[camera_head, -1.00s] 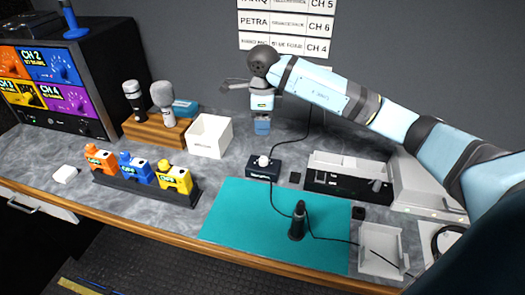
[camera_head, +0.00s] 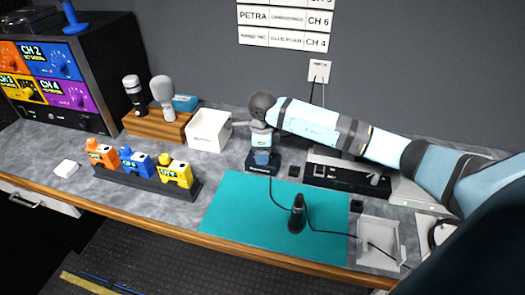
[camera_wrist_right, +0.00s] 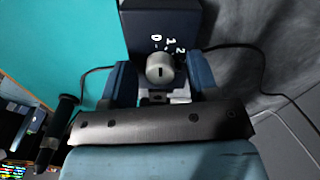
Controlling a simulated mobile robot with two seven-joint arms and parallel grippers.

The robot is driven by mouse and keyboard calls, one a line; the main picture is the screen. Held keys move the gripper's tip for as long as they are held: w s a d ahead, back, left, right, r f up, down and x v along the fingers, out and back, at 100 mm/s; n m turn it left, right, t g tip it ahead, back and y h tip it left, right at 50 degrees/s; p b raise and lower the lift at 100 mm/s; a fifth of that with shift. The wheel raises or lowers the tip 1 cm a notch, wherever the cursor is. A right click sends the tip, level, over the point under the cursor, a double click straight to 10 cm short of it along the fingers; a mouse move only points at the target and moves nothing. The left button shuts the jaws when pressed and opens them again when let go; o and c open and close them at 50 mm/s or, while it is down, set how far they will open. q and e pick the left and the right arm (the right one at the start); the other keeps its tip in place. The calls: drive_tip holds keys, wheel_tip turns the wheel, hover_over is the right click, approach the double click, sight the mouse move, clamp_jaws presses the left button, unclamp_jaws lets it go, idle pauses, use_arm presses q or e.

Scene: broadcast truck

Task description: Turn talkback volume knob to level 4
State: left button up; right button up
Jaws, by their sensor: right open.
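The talkback box (camera_head: 258,170) is a small dark box at the back edge of the teal mat; my right gripper hides most of its top. In the right wrist view its round grey knob (camera_wrist_right: 160,69) has a short dark mark, and the digits 0, 1 and 2 show around it. Any higher digits are hidden. My right gripper (camera_head: 262,158) points down over the box. Its blue fingers (camera_wrist_right: 159,66) are open, one on each side of the knob. I cannot tell whether they touch it. My left gripper is not in view.
A white open box (camera_head: 209,131) stands left of the talkback box. A black device (camera_head: 347,180) stands to its right. Much of the mat is clear.

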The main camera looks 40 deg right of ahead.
drive_tip(key=c, duration=0.9)
drive_tip(key=shift+c, duration=0.2)
